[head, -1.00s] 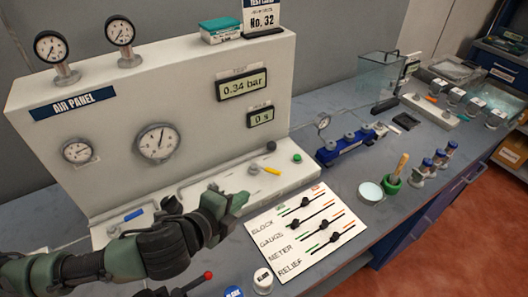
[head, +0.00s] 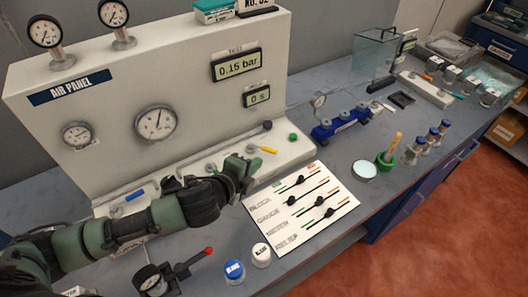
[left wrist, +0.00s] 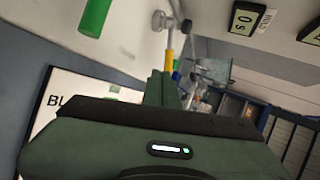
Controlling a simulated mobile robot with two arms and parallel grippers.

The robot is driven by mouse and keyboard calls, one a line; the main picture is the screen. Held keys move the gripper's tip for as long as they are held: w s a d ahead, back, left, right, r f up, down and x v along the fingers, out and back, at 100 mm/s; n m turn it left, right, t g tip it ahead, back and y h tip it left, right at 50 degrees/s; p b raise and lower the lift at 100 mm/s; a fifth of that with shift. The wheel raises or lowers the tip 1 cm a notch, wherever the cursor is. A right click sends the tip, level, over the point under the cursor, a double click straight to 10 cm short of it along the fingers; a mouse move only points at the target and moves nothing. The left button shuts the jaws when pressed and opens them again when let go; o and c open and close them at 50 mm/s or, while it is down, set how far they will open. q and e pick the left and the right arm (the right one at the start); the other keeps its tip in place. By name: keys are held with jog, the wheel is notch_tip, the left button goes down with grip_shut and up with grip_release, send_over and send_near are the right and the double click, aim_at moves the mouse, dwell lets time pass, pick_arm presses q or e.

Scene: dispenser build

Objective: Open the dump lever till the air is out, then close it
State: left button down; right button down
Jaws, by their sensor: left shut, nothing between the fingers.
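The white air panel (head: 200,60) has a row of small levers on its ledge: blue (head: 134,197), green (head: 212,166) and yellow (head: 268,150). I cannot read which one is the dump lever. The yellow lever also shows just beyond my fingers in the left wrist view (left wrist: 170,62), with the green lever (left wrist: 95,15) at upper left. The upper display (head: 237,65) reads 0.15 bar, the lower (head: 257,97) 0 s. My left gripper (head: 246,167) is shut and empty, in front of the ledge near the yellow lever; contact is not clear. My right gripper is not in view.
A red-knobbed lever and gauge (head: 150,280) and blue (head: 235,271) and white (head: 261,254) caps stand at the front.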

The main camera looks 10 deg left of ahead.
aim_at(263, 148)
pick_arm(q)
jog(key=x, duration=0.2)
jog(key=r+p+x, duration=0.1)
jog(key=x, duration=0.2)
jog(key=shift+w+d+f, duration=0.15)
jog(key=shift+w, duration=0.2)
